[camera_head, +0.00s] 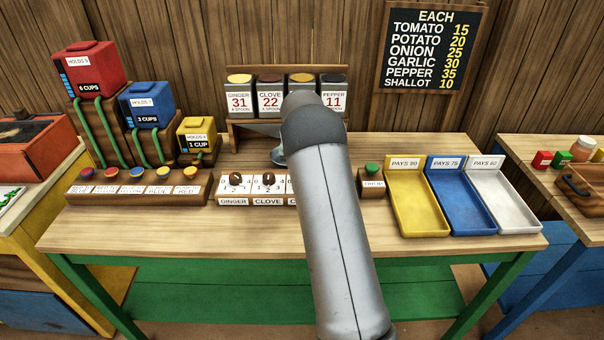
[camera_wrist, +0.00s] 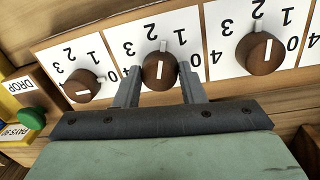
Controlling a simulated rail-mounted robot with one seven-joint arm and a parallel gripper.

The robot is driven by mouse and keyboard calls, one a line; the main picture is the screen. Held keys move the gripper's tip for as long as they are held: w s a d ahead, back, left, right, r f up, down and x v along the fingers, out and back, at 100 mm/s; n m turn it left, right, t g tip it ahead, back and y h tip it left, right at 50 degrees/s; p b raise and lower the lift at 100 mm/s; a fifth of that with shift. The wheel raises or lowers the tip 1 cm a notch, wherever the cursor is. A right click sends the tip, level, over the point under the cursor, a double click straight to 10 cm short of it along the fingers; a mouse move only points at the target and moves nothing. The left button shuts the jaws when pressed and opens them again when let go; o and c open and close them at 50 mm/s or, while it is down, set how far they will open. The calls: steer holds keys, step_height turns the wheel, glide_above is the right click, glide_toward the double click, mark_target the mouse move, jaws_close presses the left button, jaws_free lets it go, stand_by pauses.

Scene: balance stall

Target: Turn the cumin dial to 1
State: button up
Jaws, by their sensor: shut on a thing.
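The cumin dial (camera_wrist: 160,72) is a round brown knob with a white line, on a white plate numbered from 0 up. It is the second knob from the left in the wrist view. Its pale pointer stands between 2 and 1. My gripper (camera_wrist: 160,80) has one finger on each side of this knob and is shut on it. In the head view my arm hides the cumin dial and my fingers; only the edge of its plate (camera_head: 292,201) shows.
The pepper dial (camera_wrist: 84,87) is close on the left in the wrist view, pointing near 0. The clove dial (camera_wrist: 262,54) is on the right, pointing near 2. The green drop button (camera_head: 371,168) and the yellow tray (camera_head: 420,228) stand right of the dials.

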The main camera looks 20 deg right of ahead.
steer(key=shift+w+r+m, duration=0.1)
steer(key=shift+m, duration=2.2)
steer(key=o, duration=1)
steer(key=r, duration=1.1)
steer(key=w+r, duration=0.1)
steer(key=r, duration=0.5)
steer(key=shift+a+r, duration=0.15)
steer(key=shift+a, duration=0.2)
